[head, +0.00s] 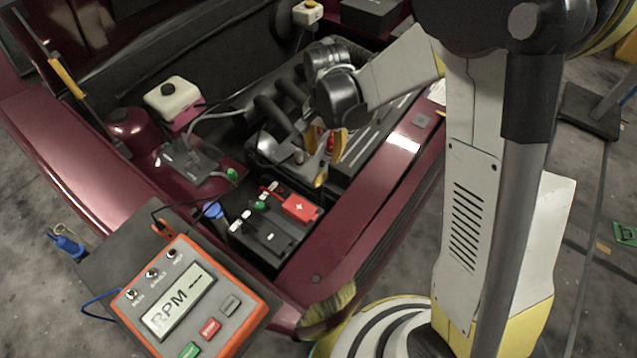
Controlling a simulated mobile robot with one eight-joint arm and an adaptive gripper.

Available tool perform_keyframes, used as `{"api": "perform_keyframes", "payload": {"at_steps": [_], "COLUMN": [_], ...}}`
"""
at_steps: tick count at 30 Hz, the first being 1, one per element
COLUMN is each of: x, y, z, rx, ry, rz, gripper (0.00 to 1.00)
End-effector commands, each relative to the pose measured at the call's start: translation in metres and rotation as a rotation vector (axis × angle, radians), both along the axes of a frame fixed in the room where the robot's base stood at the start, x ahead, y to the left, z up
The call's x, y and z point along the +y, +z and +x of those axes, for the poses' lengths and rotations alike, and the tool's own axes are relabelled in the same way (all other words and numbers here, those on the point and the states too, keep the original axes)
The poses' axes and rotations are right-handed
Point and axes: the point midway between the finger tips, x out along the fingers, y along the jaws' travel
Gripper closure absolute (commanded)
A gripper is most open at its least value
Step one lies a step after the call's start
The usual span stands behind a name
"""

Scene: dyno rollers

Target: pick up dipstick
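My gripper (329,163) is over the middle of the engine bay, pointing down, with two yellow fingertips set apart. A small red piece (329,142) shows close beside the upper fingertip; it may be the dipstick's handle. I cannot tell whether a finger touches it. Its lower part is hidden among the engine parts. No rod of a dipstick shows clearly.
The dark red car body (368,215) edges the engine bay. A battery (265,238) with a red terminal cover (299,208) lies in front of the engine. An orange RPM meter (187,300) is at the lower left.

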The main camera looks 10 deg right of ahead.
Motion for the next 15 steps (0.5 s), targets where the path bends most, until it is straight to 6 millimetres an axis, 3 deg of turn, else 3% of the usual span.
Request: {"api": "perform_keyframes", "payload": {"at_steps": [6,11,15], "x": [0.000,0.000,0.001], "y": [-0.040,-0.051,-0.072], "z": [0.001,0.001,0.002], "rx": [-0.001,-0.001,-0.001], "ry": [0.001,0.001,0.002], "rz": [0.000,0.000,0.000], "gripper": [0.64,0.64,0.64]}}
